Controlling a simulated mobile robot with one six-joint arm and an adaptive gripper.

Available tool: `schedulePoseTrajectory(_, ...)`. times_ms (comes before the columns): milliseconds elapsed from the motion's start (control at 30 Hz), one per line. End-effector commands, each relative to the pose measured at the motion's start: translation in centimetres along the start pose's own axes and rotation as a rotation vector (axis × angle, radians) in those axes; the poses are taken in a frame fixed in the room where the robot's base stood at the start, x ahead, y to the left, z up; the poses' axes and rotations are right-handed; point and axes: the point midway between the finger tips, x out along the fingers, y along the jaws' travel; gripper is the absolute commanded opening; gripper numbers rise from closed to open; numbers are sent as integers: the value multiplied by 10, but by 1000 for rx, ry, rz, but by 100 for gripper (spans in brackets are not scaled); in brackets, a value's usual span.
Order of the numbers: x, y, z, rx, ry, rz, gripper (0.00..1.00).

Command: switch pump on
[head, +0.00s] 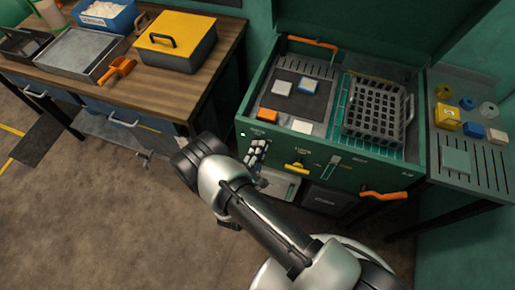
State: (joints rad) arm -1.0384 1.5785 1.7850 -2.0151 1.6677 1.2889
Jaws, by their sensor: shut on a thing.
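The green parts washer (240,115) stands at the centre right with its lid up. Its front panel carries a small green light (243,134) and a label at the left, too small to read. My gripper (254,150) is at the panel just below this label, partly behind my arm. It is shut on a small part there, which looks like the pump switch. The fingers cover that part, so its position cannot be told. A yellow handle (297,168) sits further right on the panel, beside a slider (334,167).
The washer holds a dark basket (376,112) and several small blocks. An orange handle (384,195) sticks out at the front right. A side shelf (488,160) holds small parts. A wooden bench (140,78) with a yellow-lidded box (178,40) stands left. The floor between is clear.

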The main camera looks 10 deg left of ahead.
Motion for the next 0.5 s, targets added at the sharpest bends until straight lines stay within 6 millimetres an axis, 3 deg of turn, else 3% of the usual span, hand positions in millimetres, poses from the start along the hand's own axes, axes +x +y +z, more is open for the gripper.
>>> schedulePoseTrajectory(500,0,-3,0,146,1,-2,0)
